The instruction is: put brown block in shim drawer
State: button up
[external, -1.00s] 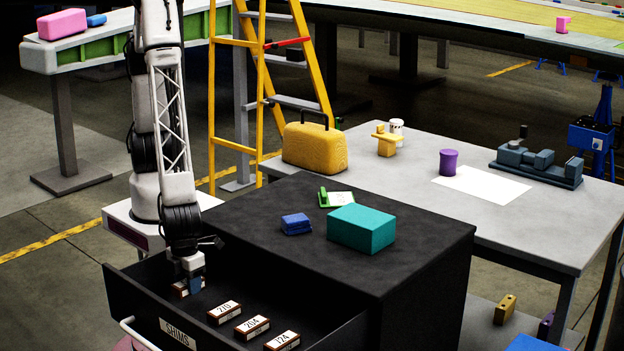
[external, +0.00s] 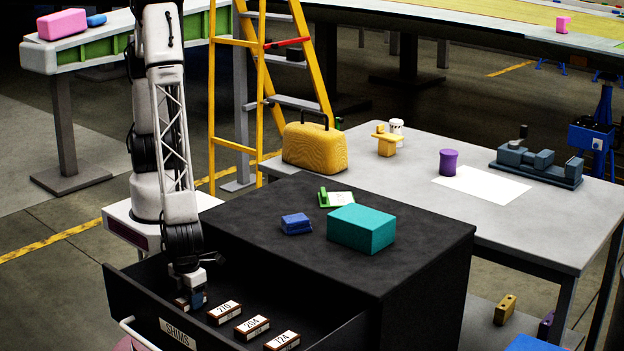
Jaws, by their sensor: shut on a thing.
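The shim drawer (external: 177,333) is pulled open at the front of the black cabinet, with a SHIMS label on its face. My gripper (external: 191,300) is down inside the drawer at its left end, shut on a brown block (external: 182,303). The block has a pale top and is partly hidden by the gripper. Whether it touches the drawer floor cannot be told. Several brown blocks with white number labels lie in a row to its right: 270 (external: 224,312), 264 (external: 252,327) and 124 (external: 282,342).
The black cabinet top (external: 420,231) holds a teal box (external: 361,228), blue blocks (external: 296,223) and a green item with paper (external: 335,198). A grey table (external: 540,235) stands behind. The drawer's back area is clear.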

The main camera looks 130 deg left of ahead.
jog(key=shift+f, duration=0.15)
jog(key=o, duration=1)
jog(key=shift+f, duration=0.1)
jog(key=shift+r, duration=6.2)
